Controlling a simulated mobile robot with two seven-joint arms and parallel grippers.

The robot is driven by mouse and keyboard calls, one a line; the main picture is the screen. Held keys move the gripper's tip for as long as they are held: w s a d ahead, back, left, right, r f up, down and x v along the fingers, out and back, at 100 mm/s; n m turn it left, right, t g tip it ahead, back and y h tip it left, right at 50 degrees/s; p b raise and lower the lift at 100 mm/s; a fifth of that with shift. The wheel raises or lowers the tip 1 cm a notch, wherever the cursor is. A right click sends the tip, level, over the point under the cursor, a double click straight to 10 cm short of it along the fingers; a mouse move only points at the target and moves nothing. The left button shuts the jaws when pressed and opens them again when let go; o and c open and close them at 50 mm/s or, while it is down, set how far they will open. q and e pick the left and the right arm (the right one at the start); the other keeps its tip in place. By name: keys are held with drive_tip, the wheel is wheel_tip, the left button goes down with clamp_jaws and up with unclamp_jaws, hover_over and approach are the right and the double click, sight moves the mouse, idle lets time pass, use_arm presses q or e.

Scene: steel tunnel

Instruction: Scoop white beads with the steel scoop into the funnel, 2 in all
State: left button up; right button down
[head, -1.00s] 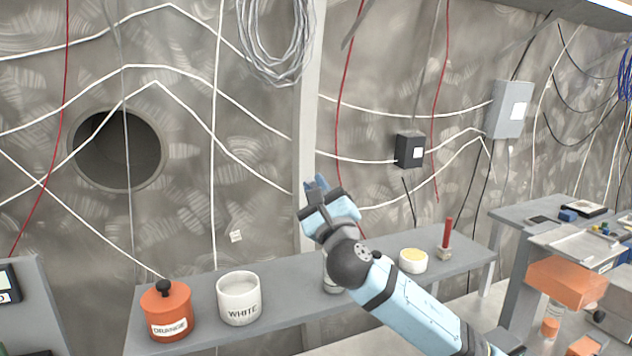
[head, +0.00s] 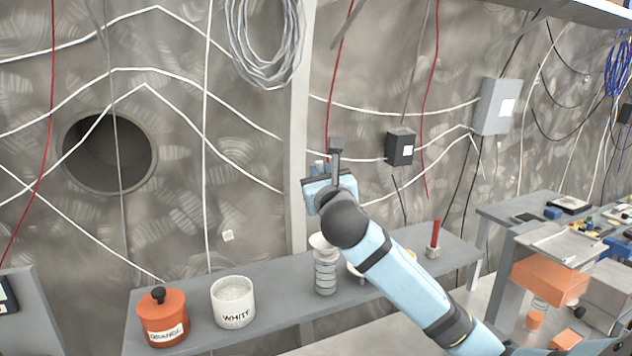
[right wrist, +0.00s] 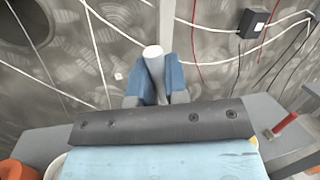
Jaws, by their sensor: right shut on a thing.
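The white pot (head: 233,316), labelled WHITE and open, holds pale beads (head: 234,288) on the grey bench. A pale, wide-topped piece that looks like the funnel (head: 322,241) sits on a ribbed clear container (head: 325,275) right of the pot. My right gripper (head: 328,170) is raised above and behind the bench. It is shut on a grey upright piece (head: 336,150), likely the steel scoop; in the right wrist view its pale round end (right wrist: 153,54) stands between the blue fingers (right wrist: 158,85). My left gripper is out of view.
A lidded orange pot (head: 163,322) stands left of the white pot. A red stick on a small base (head: 434,238) stands at the bench's right. My right arm partly hides a pale dish (head: 355,270) and a yellowish pot (head: 411,256). The wall with cables stands close behind.

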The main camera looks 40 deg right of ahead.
drive_tip(key=shift+w+d+r+m+g+y, duration=0.15)
drive_tip(key=shift+d+r+m+g, duration=0.1)
drive_tip(key=shift+d+m+g, duration=0.3)
drive_tip(key=shift+w+d+r+m+g+y, duration=0.15)
drive_tip(key=shift+d+r+m+g, duration=0.15)
drive_tip(key=shift+d+m, duration=0.35)
drive_tip(key=shift+a+r, duration=0.1)
drive_tip(key=shift+r, duration=1.75)
